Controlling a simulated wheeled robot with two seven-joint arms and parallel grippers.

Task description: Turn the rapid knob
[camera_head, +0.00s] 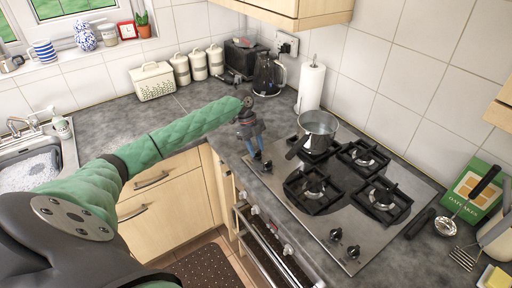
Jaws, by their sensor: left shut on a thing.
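My left gripper (257,155) reaches in over the front left corner of the steel hob (310,228). Its two blue fingers point down and are closed on a small dark hob knob (257,157), mostly hidden between the fingertips. I take this to be the rapid knob, but no label can be read. A second dark knob (267,166) sits just beside the fingertips. Two more dark knobs (335,235) stand farther along the front edge of the hob. My right gripper is not in view.
A steel pan (318,124) sits on the rear left burner, its handle toward the gripper. Several black grates (313,189) cover the hob. A kettle (268,75) and paper roll (311,86) stand behind. The oven front (272,250) is below. Grey worktop (190,103) is clear at left.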

